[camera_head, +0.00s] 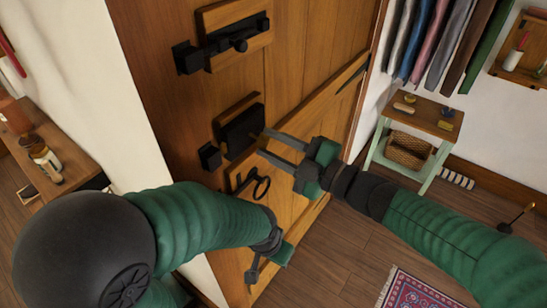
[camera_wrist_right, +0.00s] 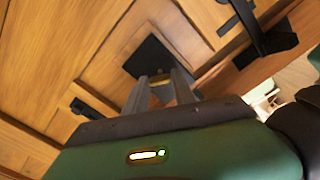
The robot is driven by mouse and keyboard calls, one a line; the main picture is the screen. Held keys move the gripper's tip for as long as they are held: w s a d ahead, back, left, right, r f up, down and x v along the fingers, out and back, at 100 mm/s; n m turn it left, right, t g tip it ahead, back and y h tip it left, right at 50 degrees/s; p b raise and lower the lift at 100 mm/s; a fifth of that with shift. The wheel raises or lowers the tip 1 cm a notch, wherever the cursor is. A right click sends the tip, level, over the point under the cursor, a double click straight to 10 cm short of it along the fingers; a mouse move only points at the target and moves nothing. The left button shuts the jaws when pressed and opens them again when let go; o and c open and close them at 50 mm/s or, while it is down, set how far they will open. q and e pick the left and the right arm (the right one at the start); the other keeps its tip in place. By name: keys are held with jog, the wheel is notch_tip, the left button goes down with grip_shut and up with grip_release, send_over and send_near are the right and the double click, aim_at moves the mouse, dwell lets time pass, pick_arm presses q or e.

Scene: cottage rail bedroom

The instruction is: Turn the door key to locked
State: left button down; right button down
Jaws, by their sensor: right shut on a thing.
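The wooden door (camera_head: 292,65) carries a black lock box (camera_head: 240,131) on a wooden block. My right gripper (camera_head: 263,143) reaches in from the right, with its two grey fingers close in front of the lock box. In the right wrist view the fingers (camera_wrist_right: 158,82) close around a small brass-coloured piece at the lock plate (camera_wrist_right: 149,55), which appears to be the key. Its bow is mostly hidden between the fingers, and I cannot tell its angle. My left gripper (camera_head: 281,252) is low by the door, its fingers not clearly visible.
A black sliding bolt (camera_head: 232,42) sits above the lock, and a ring handle (camera_head: 259,188) hangs below it. A small green-legged table (camera_head: 428,114) stands at the right under hanging clothes (camera_head: 440,40). A wooden shelf (camera_head: 75,150) is at left.

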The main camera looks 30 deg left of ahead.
jog(key=shift+f+n+b, duration=0.2)
jog(key=shift+n+b, duration=5.8)
jog(key=shift+f+n+b, duration=0.2)
jog(key=shift+n+b, duration=5.75)
jog(key=shift+n, duration=0.05)
jog(key=c, duration=1.3)
grip_release()
jog(key=shift+o, duration=1.3)
jog(key=shift+w+a+r, duration=0.1)
jog(key=shift+r, duration=0.15)
